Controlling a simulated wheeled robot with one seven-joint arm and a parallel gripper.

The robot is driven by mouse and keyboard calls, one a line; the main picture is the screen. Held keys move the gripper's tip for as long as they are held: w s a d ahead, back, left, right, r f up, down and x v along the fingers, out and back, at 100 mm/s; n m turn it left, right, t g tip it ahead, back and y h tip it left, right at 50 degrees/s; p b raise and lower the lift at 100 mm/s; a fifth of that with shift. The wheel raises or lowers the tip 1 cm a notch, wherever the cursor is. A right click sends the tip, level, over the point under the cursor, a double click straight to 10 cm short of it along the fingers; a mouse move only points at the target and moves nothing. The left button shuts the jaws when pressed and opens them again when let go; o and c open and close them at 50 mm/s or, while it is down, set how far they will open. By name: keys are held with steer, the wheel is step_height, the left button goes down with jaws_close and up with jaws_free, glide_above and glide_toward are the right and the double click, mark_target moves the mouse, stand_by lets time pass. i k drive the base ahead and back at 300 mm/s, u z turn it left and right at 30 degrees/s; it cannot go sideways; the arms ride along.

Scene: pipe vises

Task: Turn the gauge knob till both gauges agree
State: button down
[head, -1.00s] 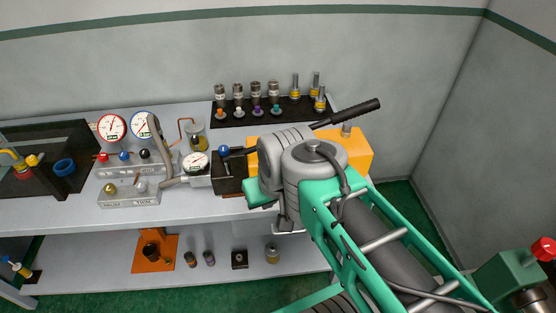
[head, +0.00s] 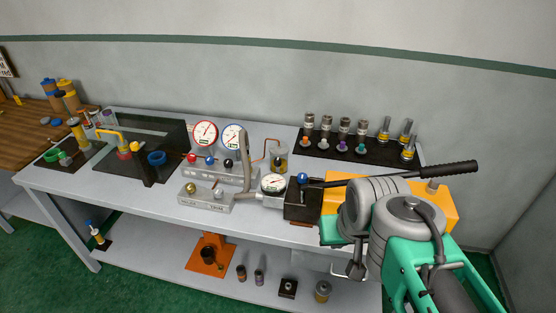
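A red-rimmed gauge (head: 205,133) and a blue-rimmed gauge (head: 232,134) stand side by side on the bench, both with white dials. The needles are too small to compare surely. A grey hose partly covers the blue-rimmed gauge. On the grey block below them are a red knob (head: 191,158), a blue knob (head: 209,160) and a black knob (head: 228,162). A third white dial gauge (head: 273,183) sits at the front beside a dark block with a blue ball on top. My green and grey arm is at the right, apart from the knobs. My gripper cannot be made out.
A grey plate (head: 207,206) with small knobs lies in front. A black rack (head: 330,149) with several fittings is at the back right. A long black lever (head: 448,170) and a yellow box (head: 436,205) are near my arm. A dark panel (head: 127,150) stands left.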

mark_target(277, 161)
steer(key=k, duration=0.35)
steer(key=u, duration=0.9)
steer(key=i, duration=0.9)
steer(key=z, duration=0.6)
steer(key=i, duration=0.45)
steer(key=z, duration=0.35)
